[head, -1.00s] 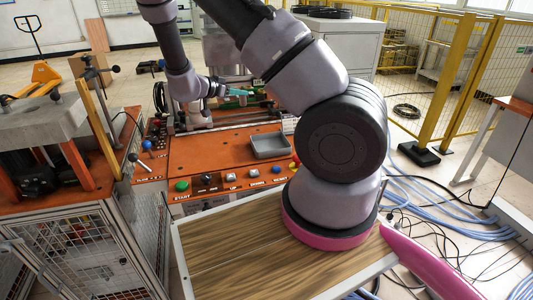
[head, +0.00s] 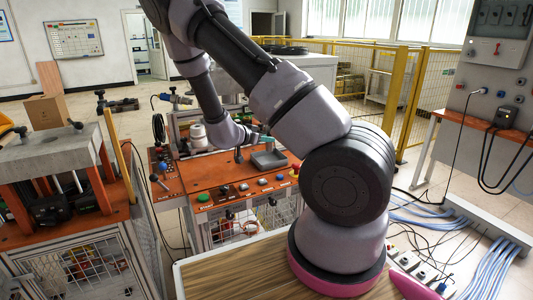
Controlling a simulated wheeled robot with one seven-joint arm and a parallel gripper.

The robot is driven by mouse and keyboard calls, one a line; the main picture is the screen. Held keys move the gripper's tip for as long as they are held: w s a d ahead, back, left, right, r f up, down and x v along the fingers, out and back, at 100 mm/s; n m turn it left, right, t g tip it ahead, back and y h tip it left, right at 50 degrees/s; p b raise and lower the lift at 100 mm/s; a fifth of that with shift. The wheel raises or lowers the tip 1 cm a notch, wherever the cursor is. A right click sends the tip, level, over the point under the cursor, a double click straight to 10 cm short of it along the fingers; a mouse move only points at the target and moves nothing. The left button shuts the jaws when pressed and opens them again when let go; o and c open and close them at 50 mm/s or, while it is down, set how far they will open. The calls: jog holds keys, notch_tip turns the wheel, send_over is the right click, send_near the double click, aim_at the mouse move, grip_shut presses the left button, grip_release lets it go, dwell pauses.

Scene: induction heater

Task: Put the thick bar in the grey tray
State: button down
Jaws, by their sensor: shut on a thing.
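The grey tray (head: 270,160) sits on the orange panel top of the machine, towards its right side, and looks empty. My gripper (head: 240,146) is at the end of my arm, just left of the tray and apart from it. It is small and partly hidden behind my arm. A dark, upright piece (head: 239,156) shows below my wrist, and it looks like the thick bar held in the shut jaws. Its lower end is close to the panel top in the picture; I cannot tell whether it touches.
The orange panel (head: 205,173) has buttons and knobs along its front edge, with a green button (head: 203,198). A white round part (head: 198,135) stands behind. A press with a concrete-like top (head: 45,148) is at the left. Yellow fencing (head: 410,100) stands behind on the right.

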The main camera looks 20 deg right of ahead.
aim_at(267, 149)
jog(key=shift+f, duration=2.25)
jog(key=shift+f, duration=0.2)
jog(key=c, duration=0.6)
grip_release()
jog(key=shift+r, duration=0.1)
